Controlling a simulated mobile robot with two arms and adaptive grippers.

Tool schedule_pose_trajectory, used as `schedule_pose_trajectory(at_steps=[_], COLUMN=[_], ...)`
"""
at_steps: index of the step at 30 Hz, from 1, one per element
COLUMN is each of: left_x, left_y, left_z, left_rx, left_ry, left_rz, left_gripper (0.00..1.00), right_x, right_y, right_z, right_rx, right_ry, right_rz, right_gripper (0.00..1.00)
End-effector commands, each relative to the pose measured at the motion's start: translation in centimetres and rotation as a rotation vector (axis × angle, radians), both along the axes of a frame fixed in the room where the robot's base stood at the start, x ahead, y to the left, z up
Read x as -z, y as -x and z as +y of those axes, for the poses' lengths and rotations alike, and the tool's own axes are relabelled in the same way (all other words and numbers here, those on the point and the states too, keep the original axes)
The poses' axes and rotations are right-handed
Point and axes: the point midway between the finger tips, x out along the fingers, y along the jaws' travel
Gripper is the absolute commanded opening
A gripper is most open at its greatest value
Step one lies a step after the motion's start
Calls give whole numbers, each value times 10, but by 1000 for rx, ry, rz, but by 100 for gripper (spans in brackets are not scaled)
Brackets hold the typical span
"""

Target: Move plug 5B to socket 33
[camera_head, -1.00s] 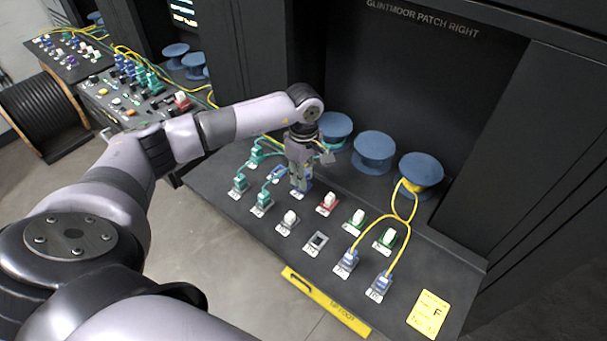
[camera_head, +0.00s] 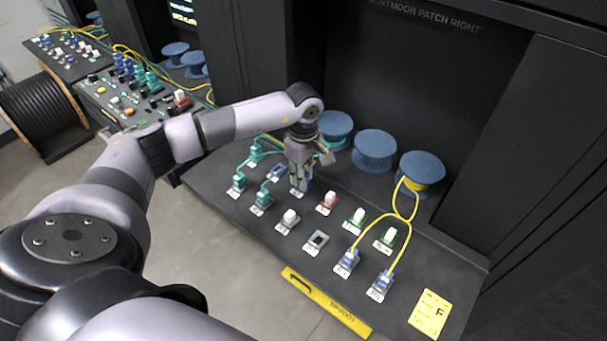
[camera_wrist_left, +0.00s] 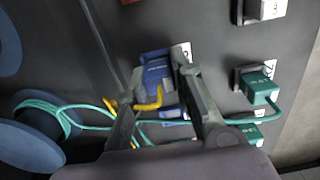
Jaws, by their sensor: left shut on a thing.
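My left gripper (camera_head: 301,180) points down at the panel and is shut on a blue plug (camera_wrist_left: 157,80). In the left wrist view the plug sits between my two fingers (camera_wrist_left: 160,108), with a short yellow cable curving from it. It is at or close to the panel; I cannot tell if it is fully seated. Its label is too small to read, so I cannot confirm 5B. An empty grey socket (camera_head: 317,240) with a dark opening is in the front row, right of my gripper. I cannot read whether it is 33. My right gripper is not in view.
Teal plugs (camera_head: 261,200) with cables stand left of my gripper. White-capped sockets (camera_head: 327,202) stand to the right. Two blue plugs (camera_head: 382,285) with yellow cables stand front right. Blue spools (camera_head: 373,150) line the back. A yellow card (camera_head: 429,314) lies at the right.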

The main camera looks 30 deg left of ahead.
Motion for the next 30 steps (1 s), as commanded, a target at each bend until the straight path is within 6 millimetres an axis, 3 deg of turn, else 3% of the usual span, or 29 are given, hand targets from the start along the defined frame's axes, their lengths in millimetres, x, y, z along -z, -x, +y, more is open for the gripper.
schedule_pose_trajectory(at_steps=[7, 8, 18, 30], left_x=[3, 3, 3, -4], left_y=[0, 0, 0, -1], left_z=[0, 0, 0, 0], left_rx=[-1, -1, 0, 0], left_ry=[0, 0, 0, 0], left_rz=[0, 0, 0, -2], left_gripper=[0, 23, 46, 46], right_x=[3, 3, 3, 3], right_y=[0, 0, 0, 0], right_z=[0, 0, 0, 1], right_rx=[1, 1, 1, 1], right_ry=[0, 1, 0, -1], right_rz=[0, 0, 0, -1], right_gripper=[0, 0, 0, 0])
